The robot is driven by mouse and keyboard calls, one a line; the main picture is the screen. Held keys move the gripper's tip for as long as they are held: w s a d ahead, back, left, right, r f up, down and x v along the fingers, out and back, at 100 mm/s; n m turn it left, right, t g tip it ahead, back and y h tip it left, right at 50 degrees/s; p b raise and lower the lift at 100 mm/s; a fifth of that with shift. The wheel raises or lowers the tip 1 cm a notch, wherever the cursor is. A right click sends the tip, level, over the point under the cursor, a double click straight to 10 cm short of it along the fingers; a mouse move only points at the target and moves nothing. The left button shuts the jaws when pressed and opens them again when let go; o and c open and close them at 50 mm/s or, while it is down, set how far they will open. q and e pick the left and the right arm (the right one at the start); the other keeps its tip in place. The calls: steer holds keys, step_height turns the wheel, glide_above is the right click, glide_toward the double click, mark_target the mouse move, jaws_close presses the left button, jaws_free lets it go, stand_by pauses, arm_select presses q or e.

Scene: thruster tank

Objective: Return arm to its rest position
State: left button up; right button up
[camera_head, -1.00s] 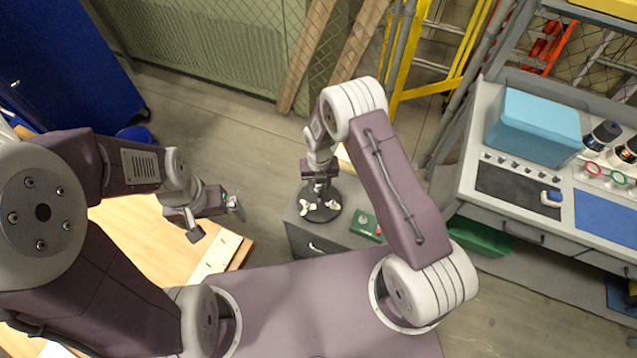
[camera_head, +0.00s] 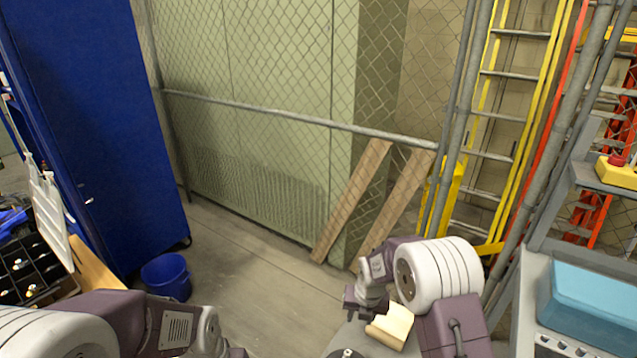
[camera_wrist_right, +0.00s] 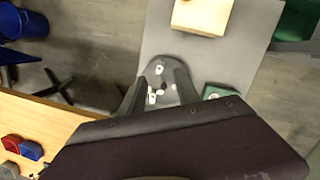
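My right arm is bent up at the lower right of the head view, with its gripper (camera_head: 364,306) hanging beside a pale wooden block (camera_head: 393,326); its fingertips are hard to make out there. In the right wrist view the two dark fingers of my right gripper (camera_wrist_right: 162,80) stand apart with nothing gripped. A dark round piece with white knobs (camera_wrist_right: 160,94) shows beyond and between them, on a grey cabinet top (camera_wrist_right: 228,55). My left arm's wrist shows at the bottom left of the head view. The left gripper (camera_head: 234,352) is almost wholly cut off by the frame's lower edge.
A blue cabinet (camera_head: 95,130) and blue bucket (camera_head: 167,277) stand at left. A mesh fence (camera_head: 260,90), leaning planks (camera_head: 352,200) and a yellow ladder (camera_head: 505,120) are at the back. A workbench with a light blue box (camera_head: 585,305) is at right. The middle floor is clear.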

steer(key=s+d+r+m+b, duration=0.2)
steer(key=s+d+r+m, duration=0.4)
steer(key=s+m, duration=0.4)
arm_select(q)
step_height(320, 180, down, 3)
steer(key=shift+s+f, duration=0.1)
steer(key=shift+s, duration=0.05)
arm_select(e)
steer(key=s+m+g, duration=0.1)
steer(key=s+m, duration=1)
steer(key=m, duration=1.3)
steer(key=shift+s+a+f, duration=0.15)
steer(key=shift+s+f, duration=0.05)
steer(key=shift+f, duration=0.25)
